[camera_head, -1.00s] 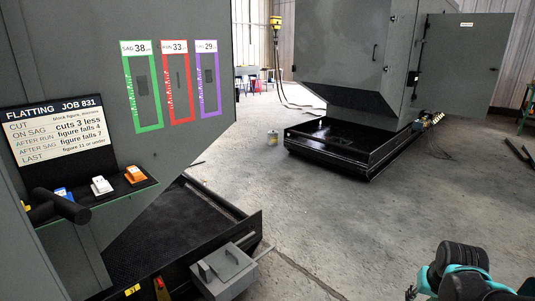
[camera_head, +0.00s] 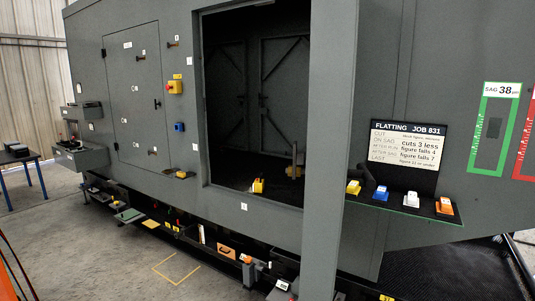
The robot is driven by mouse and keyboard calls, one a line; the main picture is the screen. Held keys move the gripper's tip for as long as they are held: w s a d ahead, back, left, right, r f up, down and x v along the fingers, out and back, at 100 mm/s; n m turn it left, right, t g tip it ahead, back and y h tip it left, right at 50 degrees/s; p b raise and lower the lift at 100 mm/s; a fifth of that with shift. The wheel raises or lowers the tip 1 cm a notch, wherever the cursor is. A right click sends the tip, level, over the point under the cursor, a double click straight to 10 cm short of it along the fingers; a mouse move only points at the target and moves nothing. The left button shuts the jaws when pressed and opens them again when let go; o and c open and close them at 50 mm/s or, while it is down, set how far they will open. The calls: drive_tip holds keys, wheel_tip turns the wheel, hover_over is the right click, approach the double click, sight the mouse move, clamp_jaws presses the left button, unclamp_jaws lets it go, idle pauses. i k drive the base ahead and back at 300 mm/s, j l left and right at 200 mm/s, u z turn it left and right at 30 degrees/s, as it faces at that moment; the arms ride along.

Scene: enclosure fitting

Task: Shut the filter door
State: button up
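A grey panel door (camera_head: 135,100) with small labels and a dark handle is set in the left part of the big grey enclosure (camera_head: 285,220). It looks flush with the wall. To its right is a tall open doorway, and through it I see dark inner double doors (camera_head: 284,75) with diagonal braces, which look closed. No label here is readable enough to tell which one is the filter door. My gripper is not in view.
A shelf (camera_head: 425,206) with yellow, blue, white and orange blocks juts out under the job sign (camera_head: 408,145). A yellow-and-red switch (camera_head: 175,87) is on the wall. Low drawers and small items line the base. The floor (camera_head: 95,245) at front left is mostly clear.

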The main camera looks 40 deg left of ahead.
sight(334, 23)
drive_tip(key=i+l+u, duration=0.1)
drive_tip(key=u, duration=0.3)
drive_tip(key=i+l+u, duration=0.1)
drive_tip(key=l+u, duration=0.15)
drive_tip(key=u, duration=0.15)
drive_tip(key=i+l+u, duration=0.1)
drive_tip(key=u, duration=0.3)
drive_tip(key=l+u, duration=0.3)
drive_tip(key=u, duration=0.15)
